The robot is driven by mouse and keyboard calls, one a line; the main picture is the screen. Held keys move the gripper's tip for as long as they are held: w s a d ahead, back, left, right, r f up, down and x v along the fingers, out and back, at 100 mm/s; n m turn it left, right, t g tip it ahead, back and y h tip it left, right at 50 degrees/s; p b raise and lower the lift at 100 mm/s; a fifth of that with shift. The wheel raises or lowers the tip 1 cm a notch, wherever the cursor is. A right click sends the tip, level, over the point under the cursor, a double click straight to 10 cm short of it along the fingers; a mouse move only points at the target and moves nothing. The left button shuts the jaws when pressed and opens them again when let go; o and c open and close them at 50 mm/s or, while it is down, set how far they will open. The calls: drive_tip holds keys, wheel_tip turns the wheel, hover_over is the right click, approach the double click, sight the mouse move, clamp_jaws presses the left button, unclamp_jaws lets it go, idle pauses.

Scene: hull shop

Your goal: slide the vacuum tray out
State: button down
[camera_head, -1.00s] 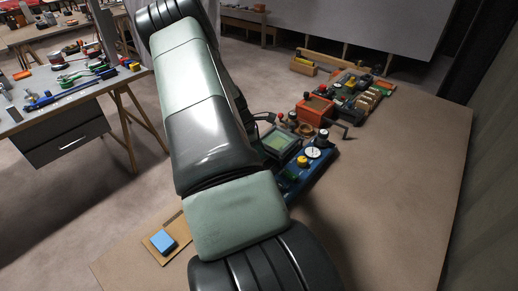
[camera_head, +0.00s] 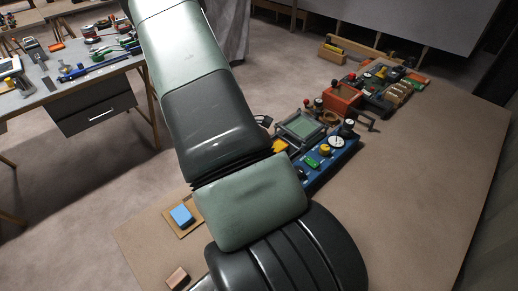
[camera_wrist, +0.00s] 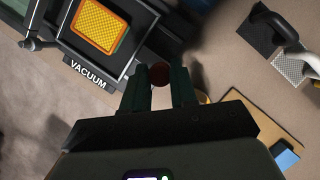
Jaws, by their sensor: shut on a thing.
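In the wrist view, the vacuum tray (camera_wrist: 128,48) is a dark frame around a yellow mesh pad (camera_wrist: 100,25), beside a plate marked VACUUM (camera_wrist: 88,73). A dark red round knob (camera_wrist: 158,74) is at its edge. My gripper (camera_wrist: 157,85) is shut on this knob, one finger on each side. How the knob joins the tray is not clear. In the head view, a yellow patch (camera_head: 280,145) shows beside the green-topped vacuum unit (camera_head: 301,127). My arm hides my gripper and the knob there.
A blue block (camera_head: 181,214) lies on a small board at the bench's left side, with a wooden block (camera_head: 177,278) nearer. A blue panel with knobs (camera_head: 325,155) adjoins the unit. An orange box (camera_head: 341,97) stands behind. The bench's right side (camera_head: 420,180) is clear.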

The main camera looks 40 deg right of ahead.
drive_tip(key=shift+w, duration=0.1)
drive_tip(key=c, duration=1.2)
unclamp_jaws()
drive_tip(key=v, duration=1)
drive_tip(key=shift+a+r, duration=0.1)
drive_tip(key=shift+r, duration=0.3)
